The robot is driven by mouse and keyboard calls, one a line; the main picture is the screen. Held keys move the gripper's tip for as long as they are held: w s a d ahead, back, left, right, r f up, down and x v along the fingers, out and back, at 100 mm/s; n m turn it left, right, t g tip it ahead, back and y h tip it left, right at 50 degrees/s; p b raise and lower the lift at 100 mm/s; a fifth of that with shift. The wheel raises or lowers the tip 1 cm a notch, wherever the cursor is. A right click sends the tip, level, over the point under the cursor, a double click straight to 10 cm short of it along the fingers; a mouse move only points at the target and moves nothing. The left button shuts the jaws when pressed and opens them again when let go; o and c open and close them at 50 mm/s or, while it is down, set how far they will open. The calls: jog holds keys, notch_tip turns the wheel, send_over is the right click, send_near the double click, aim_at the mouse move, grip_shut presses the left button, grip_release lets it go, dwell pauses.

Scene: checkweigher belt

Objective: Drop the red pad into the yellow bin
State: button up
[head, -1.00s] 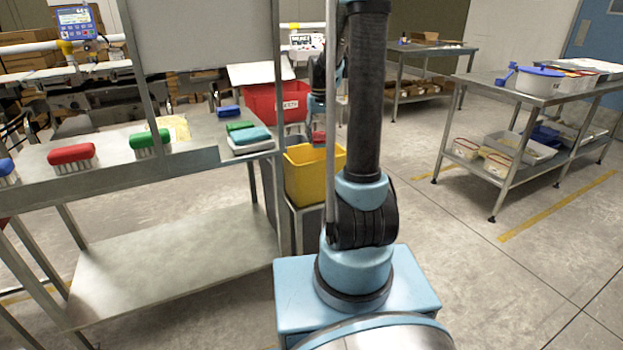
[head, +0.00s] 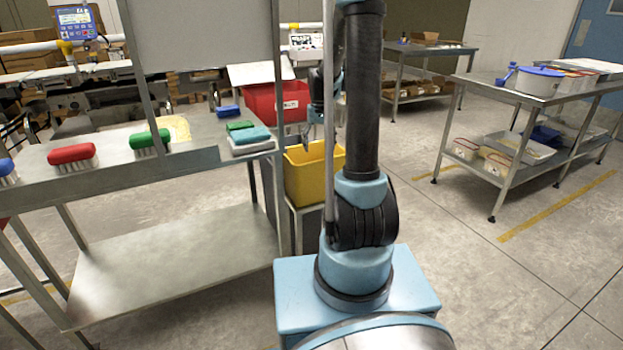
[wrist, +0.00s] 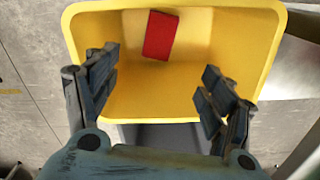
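The red pad (wrist: 161,36) lies inside the yellow bin (wrist: 115,104), near its far wall in the wrist view. In the head view the pad is hidden within the yellow bin (head: 308,180), which stands on a low stand beside the steel table. My gripper (wrist: 158,85) is open and empty over the bin, its two fingers spread wide apart. In the head view my gripper (head: 318,138) is small, just above the bin and partly behind my arm.
A red bin (head: 268,102) stands behind the yellow one. The steel table (head: 205,160) at left holds a red brush (head: 72,153), a green brush (head: 150,139) and several pads at its right end. Open floor lies to the right, before another steel table (head: 540,100).

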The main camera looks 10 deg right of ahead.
notch_tip(320, 180, up, 12)
dwell(0.9)
jog(key=s+t, duration=0.1)
jog(key=s, duration=1.9)
jog(key=s+f+t, duration=0.1)
jog(key=s+f, duration=1)
jog(key=s, duration=0.3)
jog(key=shift+s, duration=0.25)
jog(key=shift+w+a+f, duration=0.1)
jog(key=shift+w+f, duration=0.1)
jog(key=shift+w, duration=0.25)
